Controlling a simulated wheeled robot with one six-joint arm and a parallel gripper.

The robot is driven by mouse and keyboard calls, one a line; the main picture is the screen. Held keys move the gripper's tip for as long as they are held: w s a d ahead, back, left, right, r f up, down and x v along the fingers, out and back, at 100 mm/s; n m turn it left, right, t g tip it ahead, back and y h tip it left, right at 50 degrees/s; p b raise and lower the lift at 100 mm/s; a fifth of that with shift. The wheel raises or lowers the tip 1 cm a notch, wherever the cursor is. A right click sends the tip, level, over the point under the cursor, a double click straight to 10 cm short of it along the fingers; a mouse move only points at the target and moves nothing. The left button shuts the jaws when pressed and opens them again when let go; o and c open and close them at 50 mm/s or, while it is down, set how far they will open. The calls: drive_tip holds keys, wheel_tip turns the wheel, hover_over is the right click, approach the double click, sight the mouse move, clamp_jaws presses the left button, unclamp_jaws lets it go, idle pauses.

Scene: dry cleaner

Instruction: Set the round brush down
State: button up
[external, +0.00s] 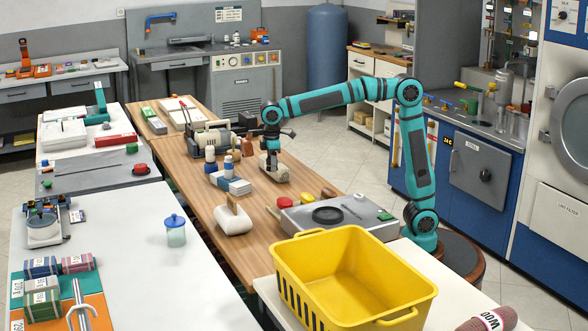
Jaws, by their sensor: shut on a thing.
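My gripper (272,152) points down over the wooden table (180,165) in the external view. It is shut on a small cream-coloured thing, which looks like the round brush (274,173). The brush is right below my fingers, low over the wooden top. The fingers hide its upper part. I cannot tell whether its underside touches the table.
Left of the brush stand small bottles (211,158) and a blue-and-white stack (230,182). A machine (205,135) stands behind.

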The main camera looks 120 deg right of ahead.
sight(269, 194)
drive_tip(key=shift+w+f, duration=0.1)
drive_tip(key=shift+w, duration=0.4)
drive_tip(key=shift+w+a+f, duration=0.1)
drive_tip(key=shift+w+f, duration=0.05)
wheel_tip(269, 194, down, 10)
drive_tip(key=shift+r, duration=0.15)
drive_tip(key=o, duration=1)
wheel_tip(269, 194, up, 12)
drive_tip(key=shift+r, duration=0.1)
